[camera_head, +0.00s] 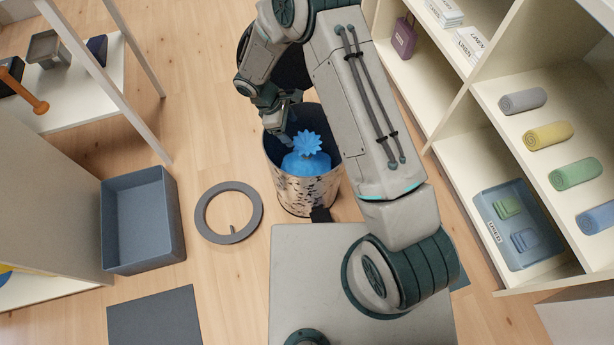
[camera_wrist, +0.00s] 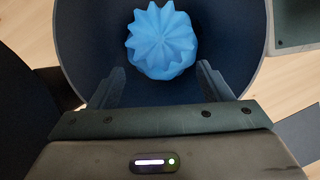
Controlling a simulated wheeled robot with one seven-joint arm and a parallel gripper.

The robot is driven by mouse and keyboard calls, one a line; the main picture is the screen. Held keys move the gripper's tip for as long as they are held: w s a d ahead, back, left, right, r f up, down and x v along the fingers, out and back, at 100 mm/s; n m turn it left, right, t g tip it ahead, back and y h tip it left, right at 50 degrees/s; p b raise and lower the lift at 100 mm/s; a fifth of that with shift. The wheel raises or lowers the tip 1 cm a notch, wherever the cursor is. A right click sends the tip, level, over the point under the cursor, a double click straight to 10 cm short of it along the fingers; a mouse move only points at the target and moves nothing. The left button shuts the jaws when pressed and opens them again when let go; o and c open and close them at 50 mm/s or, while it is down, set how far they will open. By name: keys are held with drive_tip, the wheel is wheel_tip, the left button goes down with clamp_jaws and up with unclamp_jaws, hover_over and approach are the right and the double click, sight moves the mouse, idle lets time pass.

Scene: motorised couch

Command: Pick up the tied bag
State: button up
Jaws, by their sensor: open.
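The tied bag (camera_head: 306,160) is bright blue with a ruffled, star-shaped top. It sits inside a round bin (camera_head: 307,197) with a speckled outer wall and a dark inside. In the wrist view the bag (camera_wrist: 162,40) lies beyond the fingertips, roughly centred between them, within the bin's dark inner wall (camera_wrist: 88,30). My gripper (camera_wrist: 160,82) is open and empty, its two fingers apart at the bin's mouth. In the head view my gripper (camera_head: 284,130) is above the bin's far left part, beside the bag's top. The bag's lower part is hidden in the bin.
A grey ring (camera_head: 204,213) lies on the floor left of the bin, with a blue-grey open box (camera_head: 104,225) farther left. Shelves with rolled towels (camera_head: 548,135) and a blue tray (camera_head: 484,212) stand at the right. A dark mat (camera_head: 155,318) lies at lower left.

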drive_tip(key=b, duration=0.4)
hover_over(307, 168)
drive_tip(key=w, duration=0.4)
wheel_tip(307, 168, down, 12)
drive_tip(key=shift+s+r, duration=0.1)
drive_tip(key=shift+s, duration=0.05)
drive_tip(key=shift+r, duration=0.1)
clamp_jaws()
